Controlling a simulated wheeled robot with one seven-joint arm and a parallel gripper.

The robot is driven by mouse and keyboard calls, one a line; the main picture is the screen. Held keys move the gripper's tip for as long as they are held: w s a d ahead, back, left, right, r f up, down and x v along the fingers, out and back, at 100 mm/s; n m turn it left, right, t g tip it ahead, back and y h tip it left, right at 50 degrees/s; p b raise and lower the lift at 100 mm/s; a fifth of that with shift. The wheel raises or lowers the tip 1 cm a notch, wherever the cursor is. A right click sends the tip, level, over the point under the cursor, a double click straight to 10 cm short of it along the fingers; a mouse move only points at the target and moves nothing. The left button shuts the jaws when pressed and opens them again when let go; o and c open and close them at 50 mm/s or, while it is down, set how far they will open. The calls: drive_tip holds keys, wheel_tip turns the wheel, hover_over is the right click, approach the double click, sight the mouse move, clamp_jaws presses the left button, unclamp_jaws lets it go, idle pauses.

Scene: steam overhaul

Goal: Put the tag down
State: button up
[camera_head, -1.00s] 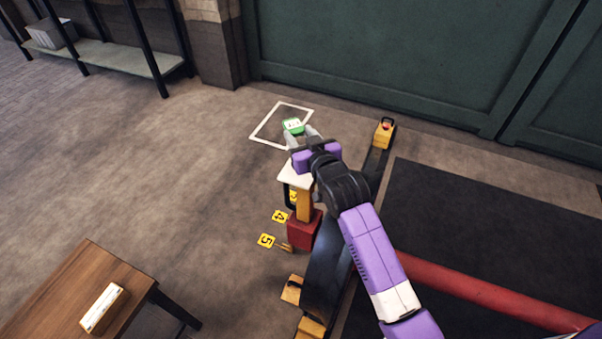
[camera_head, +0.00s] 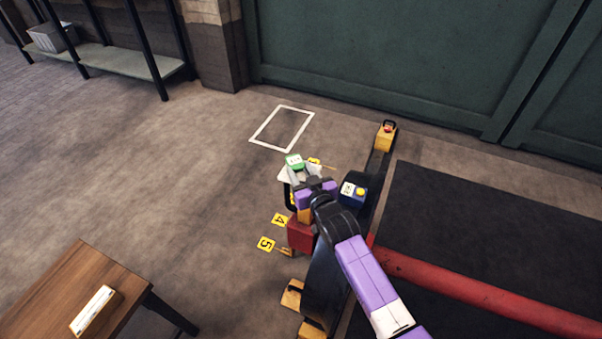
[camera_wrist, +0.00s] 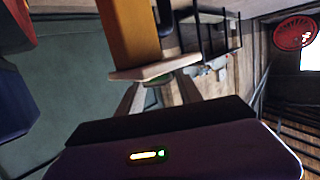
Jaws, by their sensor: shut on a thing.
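The green tag (camera_head: 294,160) is a small green piece with a white face. My gripper (camera_head: 298,170) is shut on it, at the pale top plate of a red and yellow stand (camera_head: 301,234). In the wrist view my gripper's fingers (camera_wrist: 147,97) reach up to the pale plate (camera_wrist: 155,70). Only a sliver of green shows there, the rest being hidden. I cannot tell whether the tag touches the plate.
An empty white outlined rectangle (camera_head: 283,128) lies on the floor behind. A blue box with a yellow button (camera_head: 353,192) is right of my gripper. A wooden table (camera_head: 75,290) stands front left.

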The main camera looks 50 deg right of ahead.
drive_tip(key=shift+f, duration=0.15)
drive_tip(key=o, duration=1.3)
